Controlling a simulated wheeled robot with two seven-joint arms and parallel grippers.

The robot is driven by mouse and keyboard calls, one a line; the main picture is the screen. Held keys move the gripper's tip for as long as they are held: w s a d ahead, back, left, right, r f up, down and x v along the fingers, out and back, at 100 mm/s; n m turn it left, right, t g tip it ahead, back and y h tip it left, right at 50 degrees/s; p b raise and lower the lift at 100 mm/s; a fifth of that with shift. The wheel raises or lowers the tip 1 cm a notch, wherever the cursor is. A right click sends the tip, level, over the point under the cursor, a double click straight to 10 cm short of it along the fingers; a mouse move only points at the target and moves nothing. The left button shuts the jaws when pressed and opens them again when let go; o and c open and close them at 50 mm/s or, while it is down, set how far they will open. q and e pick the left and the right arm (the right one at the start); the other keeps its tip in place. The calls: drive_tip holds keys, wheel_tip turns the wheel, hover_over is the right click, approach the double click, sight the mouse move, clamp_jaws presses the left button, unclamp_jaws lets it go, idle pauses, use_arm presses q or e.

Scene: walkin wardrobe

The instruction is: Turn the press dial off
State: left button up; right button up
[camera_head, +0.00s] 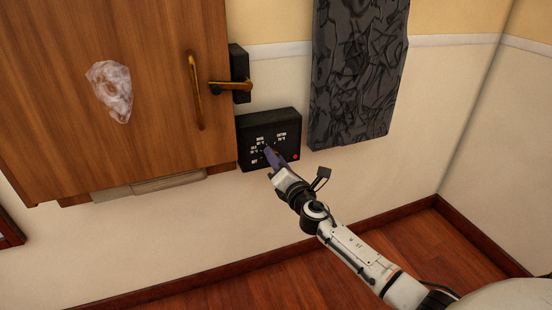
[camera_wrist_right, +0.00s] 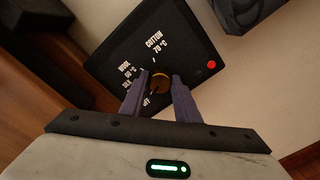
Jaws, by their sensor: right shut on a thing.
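The press dial is a small round brass knob (camera_wrist_right: 160,83) on a black control panel (camera_head: 284,126) fixed to the wall. The panel also shows in the right wrist view (camera_wrist_right: 190,42). It carries white labels such as WOOL and COTTON around the knob, and a red spot at one corner. My right gripper (camera_head: 268,150) reaches the panel face; in the wrist view its two purple fingers (camera_wrist_right: 160,78) stand on either side of the knob, shut on it. In the head view the fingers hide the knob. I cannot tell which label the knob points at. My left gripper is not in view.
A wooden cabinet (camera_head: 150,120) with a brass handle (camera_head: 195,90) stands left of the panel. A black bracket with a brass lever (camera_head: 230,86) is just above. A dark crumpled board (camera_head: 355,75) hangs to the right. The wall and floor (camera_head: 290,285) below are clear.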

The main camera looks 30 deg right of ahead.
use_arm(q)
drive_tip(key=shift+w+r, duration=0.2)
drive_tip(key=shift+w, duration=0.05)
use_arm(e)
drive_tip(key=shift+n, duration=0.5)
drive_tip(key=o, duration=1)
drive_tip(key=shift+o, duration=0.2)
use_arm(q)
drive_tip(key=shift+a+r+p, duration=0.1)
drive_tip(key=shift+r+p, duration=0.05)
drive_tip(key=shift+p, duration=0.6)
use_arm(e)
drive_tip(key=v, duration=1)
drive_tip(key=shift+s, duration=0.15)
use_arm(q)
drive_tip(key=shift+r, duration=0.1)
use_arm(e)
drive_tip(key=shift+a, duration=0.1)
